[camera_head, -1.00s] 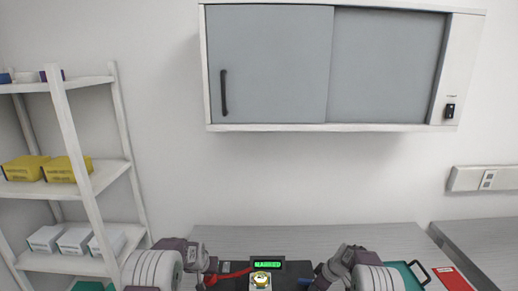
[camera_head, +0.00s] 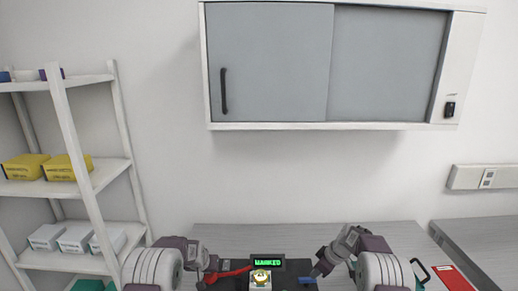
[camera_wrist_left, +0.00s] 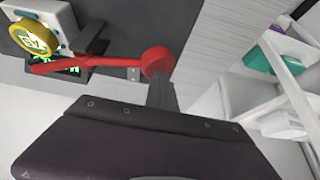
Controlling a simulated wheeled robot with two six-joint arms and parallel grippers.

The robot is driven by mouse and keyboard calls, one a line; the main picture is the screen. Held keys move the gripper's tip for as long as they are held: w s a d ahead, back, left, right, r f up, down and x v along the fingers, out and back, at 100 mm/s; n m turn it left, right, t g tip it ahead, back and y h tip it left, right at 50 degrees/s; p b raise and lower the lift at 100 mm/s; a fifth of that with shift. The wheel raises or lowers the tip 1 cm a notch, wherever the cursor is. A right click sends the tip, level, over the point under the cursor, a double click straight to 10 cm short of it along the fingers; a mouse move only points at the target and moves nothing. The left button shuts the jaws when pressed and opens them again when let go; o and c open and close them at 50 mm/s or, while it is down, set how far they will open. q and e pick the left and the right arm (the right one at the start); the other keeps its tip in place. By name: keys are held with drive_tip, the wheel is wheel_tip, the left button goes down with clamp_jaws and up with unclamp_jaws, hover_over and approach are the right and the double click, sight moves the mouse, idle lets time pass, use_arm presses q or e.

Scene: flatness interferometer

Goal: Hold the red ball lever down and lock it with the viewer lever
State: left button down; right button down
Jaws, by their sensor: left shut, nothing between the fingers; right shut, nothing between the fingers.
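The red ball lever (camera_head: 236,272) reaches left from a dark instrument at the bottom of the head view. In the left wrist view its red ball (camera_wrist_left: 158,62) and shaft show clearly. My left gripper (camera_head: 207,280) is shut and empty at the ball end; a dark finger shows beside the ball, but I cannot tell whether they touch. A round gold-rimmed piece (camera_wrist_left: 34,36) sits on the instrument by the lever's inner end. My right gripper (camera_head: 316,273) is shut and empty, at the instrument's right. A small blue piece (camera_head: 307,280) lies just below it, perhaps the viewer lever.
A green lit display (camera_head: 267,262) is at the instrument's back. The grey table (camera_head: 240,236) is clear behind it. A red item (camera_head: 453,278) lies at the right. A white shelf (camera_head: 118,160) with boxes stands left, and a wall cabinet (camera_head: 270,65) hangs above.

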use_arm(q)
drive_tip(key=shift+f, duration=0.1)
drive_tip(key=shift+r+p, duration=0.4)
drive_tip(key=shift+r, duration=0.1)
wheel_tip(320, 180, up, 9)
drive_tip(key=p, duration=0.5)
